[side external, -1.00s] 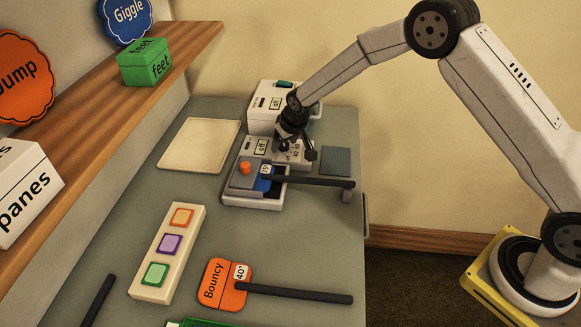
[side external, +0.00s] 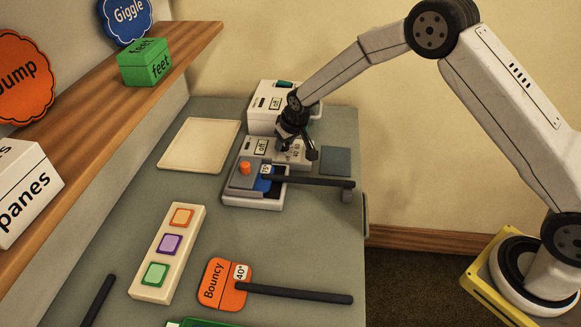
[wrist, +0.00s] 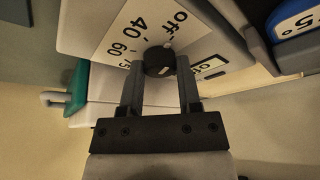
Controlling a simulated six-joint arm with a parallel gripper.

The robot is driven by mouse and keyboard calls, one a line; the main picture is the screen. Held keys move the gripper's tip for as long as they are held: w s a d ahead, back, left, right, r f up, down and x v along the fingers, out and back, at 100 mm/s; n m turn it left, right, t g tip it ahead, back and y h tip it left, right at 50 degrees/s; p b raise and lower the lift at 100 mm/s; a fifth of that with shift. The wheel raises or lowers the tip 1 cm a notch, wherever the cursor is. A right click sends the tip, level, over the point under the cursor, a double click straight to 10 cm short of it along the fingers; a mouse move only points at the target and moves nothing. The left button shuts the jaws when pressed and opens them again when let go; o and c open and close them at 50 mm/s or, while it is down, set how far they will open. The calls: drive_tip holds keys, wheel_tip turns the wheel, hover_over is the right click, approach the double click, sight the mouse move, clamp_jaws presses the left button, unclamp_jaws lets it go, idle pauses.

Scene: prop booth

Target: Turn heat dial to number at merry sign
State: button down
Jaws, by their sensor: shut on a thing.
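The heat dial is a small black round knob (wrist: 158,61) on a white panel (wrist: 100,30), seen in the wrist view. The print around it reads "off", 40, 60 and a partly covered number like 75. My gripper (wrist: 160,75) has one finger on each side of the knob and is shut on it. In the side view my gripper (side external: 287,146) is down at the white device (side external: 262,149), hiding the knob. I cannot tell which number the knob points to. No sign reading "merry" is legible; a blue piece (side external: 264,185) bears a small number tag.
An orange "Bouncy" sign (side external: 213,290) tagged 40° with a dark handle lies in front. A button strip (side external: 148,290), pale board (side external: 200,146) and dark square (side external: 336,161) lie on the table. The shelf (side external: 185,52) holds a green "feet" box (side external: 144,66).

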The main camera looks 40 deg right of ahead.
drive_tip(key=shift+n, duration=0.7)
drive_tip(key=shift+d+n+g+y, duration=0.15)
drive_tip(key=shift+n+y, duration=0.35)
drive_tip(key=shift+n, duration=0.55)
drive_tip(key=shift+a+n+g+y, duration=0.1)
drive_tip(key=shift+n+g+y, duration=0.3)
drive_tip(key=shift+n, duration=0.65)
drive_tip(key=n+y, duration=0.1)
drive_tip(key=n, duration=0.1)
drive_tip(key=n+g, duration=0.1)
drive_tip(key=n, duration=0.2)
drive_tip(key=shift+w+d+n+y, duration=0.1)
drive_tip(key=shift+d+n+y, duration=0.05)
drive_tip(key=shift+n+y, duration=0.2)
drive_tip(key=n+g, duration=0.1)
drive_tip(key=n, duration=0.1)
drive_tip(key=n+g+y, duration=0.1)
drive_tip(key=n, duration=0.2)
drive_tip(key=shift+w+f, duration=0.1)
drive_tip(key=shift+w, duration=0.05)
drive_tip(key=n+g, duration=0.1)
drive_tip(key=n, duration=0.1)
drive_tip(key=n+g, duration=0.1)
drive_tip(key=n, duration=0.2)
drive_tip(key=shift+w+n+h, duration=0.1)
drive_tip(key=shift+n+h, duration=0.15)
drive_tip(key=shift+d, duration=0.1)
drive_tip(key=shift+c, duration=1.5)
unclamp_jaws()
